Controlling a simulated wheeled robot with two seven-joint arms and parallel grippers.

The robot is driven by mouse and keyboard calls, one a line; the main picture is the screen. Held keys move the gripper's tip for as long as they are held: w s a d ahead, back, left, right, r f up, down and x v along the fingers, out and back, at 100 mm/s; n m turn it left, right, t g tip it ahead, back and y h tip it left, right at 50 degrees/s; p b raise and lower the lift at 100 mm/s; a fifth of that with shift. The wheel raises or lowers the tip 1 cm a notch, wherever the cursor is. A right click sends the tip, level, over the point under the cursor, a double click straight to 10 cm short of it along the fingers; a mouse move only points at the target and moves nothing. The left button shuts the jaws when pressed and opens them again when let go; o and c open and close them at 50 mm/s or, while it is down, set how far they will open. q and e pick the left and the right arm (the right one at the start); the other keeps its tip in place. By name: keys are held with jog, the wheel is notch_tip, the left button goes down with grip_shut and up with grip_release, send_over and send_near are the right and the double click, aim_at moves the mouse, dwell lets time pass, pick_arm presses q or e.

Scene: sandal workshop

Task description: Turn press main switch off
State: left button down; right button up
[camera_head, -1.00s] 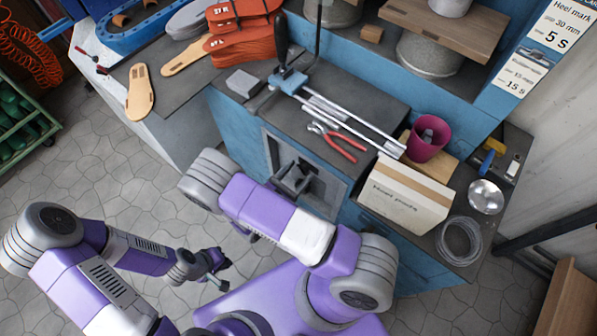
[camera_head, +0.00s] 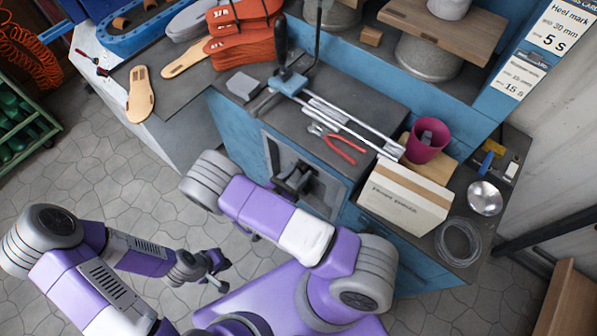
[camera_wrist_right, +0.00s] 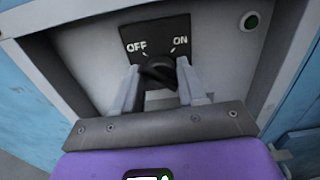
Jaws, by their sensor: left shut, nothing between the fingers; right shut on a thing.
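The main switch is a dark rotary knob (camera_wrist_right: 160,72) on a black plate (camera_wrist_right: 157,36) marked OFF at left and ON at right, in the right wrist view. My right gripper (camera_wrist_right: 159,80) is shut on the knob, with one finger on each side of it. The fingers partly hide the knob, so I cannot tell which mark it points to. The press front with its grey recessed panel (camera_head: 325,190) shows in the head view, partly behind my right arm. My left gripper (camera_head: 218,272) is shut and empty, over the floor at lower left, away from the press.
On the bench top are red-handled pliers (camera_head: 340,148), a cardboard box (camera_head: 405,197), a magenta cup (camera_head: 427,140) and a wire coil (camera_head: 459,242).

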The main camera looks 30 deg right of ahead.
jog(key=o, duration=1)
jog(key=shift+a, duration=0.15)
jog(key=p+v, duration=0.1)
jog(key=v, duration=0.6)
jog(key=shift+a, duration=0.2)
jog(key=shift+s, duration=0.25)
